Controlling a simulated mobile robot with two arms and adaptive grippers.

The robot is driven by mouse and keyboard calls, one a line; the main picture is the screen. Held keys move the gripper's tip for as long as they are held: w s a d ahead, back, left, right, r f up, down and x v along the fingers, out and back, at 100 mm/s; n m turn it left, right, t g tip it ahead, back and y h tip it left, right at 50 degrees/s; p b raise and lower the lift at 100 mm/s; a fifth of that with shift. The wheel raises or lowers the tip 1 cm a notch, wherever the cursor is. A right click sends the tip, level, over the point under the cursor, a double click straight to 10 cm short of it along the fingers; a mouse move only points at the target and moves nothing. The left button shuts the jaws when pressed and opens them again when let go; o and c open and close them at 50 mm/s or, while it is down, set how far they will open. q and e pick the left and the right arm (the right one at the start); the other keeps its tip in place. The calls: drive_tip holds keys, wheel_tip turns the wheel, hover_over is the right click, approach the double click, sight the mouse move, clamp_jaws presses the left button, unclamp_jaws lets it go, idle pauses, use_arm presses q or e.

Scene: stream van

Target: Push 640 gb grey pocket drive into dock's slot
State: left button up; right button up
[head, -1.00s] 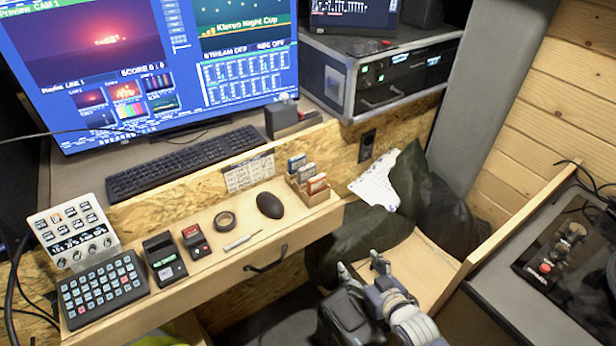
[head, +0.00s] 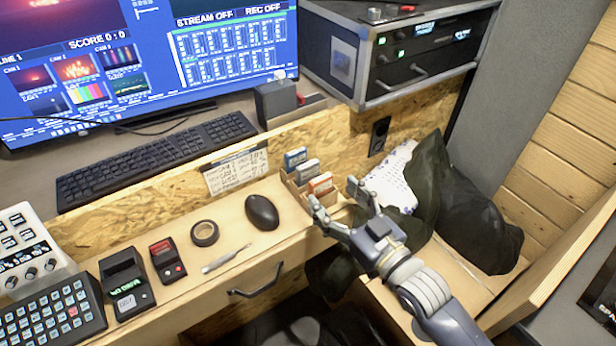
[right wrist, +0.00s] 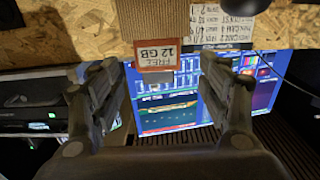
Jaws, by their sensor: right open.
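Several pocket drives stand in a small wooden rack (head: 296,193) at the shelf's right end: a blue-labelled one (head: 296,157), a middle one (head: 307,171) that looks greyish, and an orange-labelled one (head: 320,184). Which is the 640 GB drive cannot be read. My right gripper (head: 333,195) is open and empty just in front of the rack. In the right wrist view, the orange-labelled drive (right wrist: 155,52), reading "FREE 12 GB", shows between the open fingers (right wrist: 162,68), not gripped. A black device (head: 127,284) with a green display may be the dock; its slot is unclear. My left gripper is out of view.
A mouse (head: 262,212), tape roll (head: 204,233), small red-topped device (head: 167,262) and keypad (head: 52,318) lie on the shelf. A keyboard (head: 155,160) and black box (head: 276,103) stand behind. A dark bag (head: 465,215) sits right of the gripper.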

sight(310, 170)
drive_tip(key=x, duration=0.5)
drive_tip(key=shift+a, duration=0.1)
drive_tip(key=p+x, duration=0.1)
drive_tip(key=x, duration=0.4)
drive_tip(key=shift+w, duration=0.1)
drive_tip(key=shift+w+a, duration=0.1)
drive_tip(key=shift+w, duration=0.25)
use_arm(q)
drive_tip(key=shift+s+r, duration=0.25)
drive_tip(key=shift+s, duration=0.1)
use_arm(e)
drive_tip(key=c, duration=1.2)
